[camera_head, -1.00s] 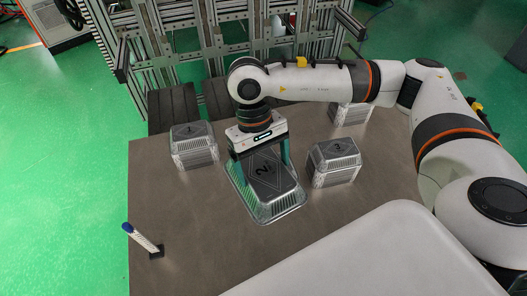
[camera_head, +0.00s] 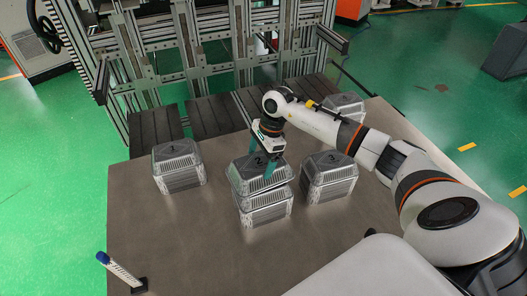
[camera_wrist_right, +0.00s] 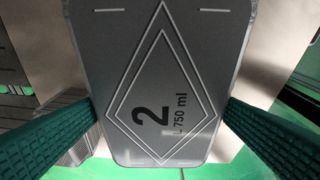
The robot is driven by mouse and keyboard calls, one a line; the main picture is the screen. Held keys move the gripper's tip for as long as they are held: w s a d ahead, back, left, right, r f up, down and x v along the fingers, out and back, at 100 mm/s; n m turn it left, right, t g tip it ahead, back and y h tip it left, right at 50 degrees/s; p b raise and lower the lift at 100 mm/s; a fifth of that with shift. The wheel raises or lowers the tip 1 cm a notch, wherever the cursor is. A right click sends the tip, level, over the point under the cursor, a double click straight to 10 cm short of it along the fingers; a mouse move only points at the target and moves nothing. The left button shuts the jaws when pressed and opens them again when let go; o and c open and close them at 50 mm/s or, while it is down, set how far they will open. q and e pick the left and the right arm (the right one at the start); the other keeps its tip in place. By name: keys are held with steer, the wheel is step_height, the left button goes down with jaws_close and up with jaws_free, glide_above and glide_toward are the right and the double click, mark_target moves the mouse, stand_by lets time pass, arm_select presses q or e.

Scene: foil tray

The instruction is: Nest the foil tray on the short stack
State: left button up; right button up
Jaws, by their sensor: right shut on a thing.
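My right gripper (camera_head: 266,172) is shut on the foil tray (camera_head: 241,183), a silver tray with a dark lid marked 2. One green finger shows on each side of its lid in the right wrist view, where the tray (camera_wrist_right: 190,60) fills the middle. The held tray is above another silver stack (camera_head: 264,210) in the middle of the table, roughly lined up with it. I cannot tell whether they touch. The lower stack's top is hidden by the held tray. My left gripper is not in view.
A stack marked 1 (camera_head: 179,178) stands to the left and one marked 3 (camera_head: 328,181) close on the right. Another stack (camera_head: 343,107) stands at the back right. The table between is clear.

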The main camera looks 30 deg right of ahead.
mark_target(266, 160)
steer(key=shift+d+f+m, duration=0.35)
steer(key=shift+d+m, duration=0.15)
steer(key=shift+d, duration=0.1)
steer(key=shift+d+b+x, duration=0.2)
steer(key=shift+b+x, duration=0.45)
steer(key=shift+x, duration=0.3)
steer(key=shift+d+b+x, duration=0.2)
steer(key=shift+b+x, duration=0.4)
steer(key=shift+x, duration=0.35)
step_height(266, 160, down, 4)
steer(key=b, duration=0.3)
steer(key=shift+f+b, duration=0.2)
steer(key=shift+b, duration=0.15)
steer(key=shift+r, duration=0.1)
steer(key=o, duration=0.7)
steer(key=v, duration=1.2)
steer(key=shift+s, duration=0.15)
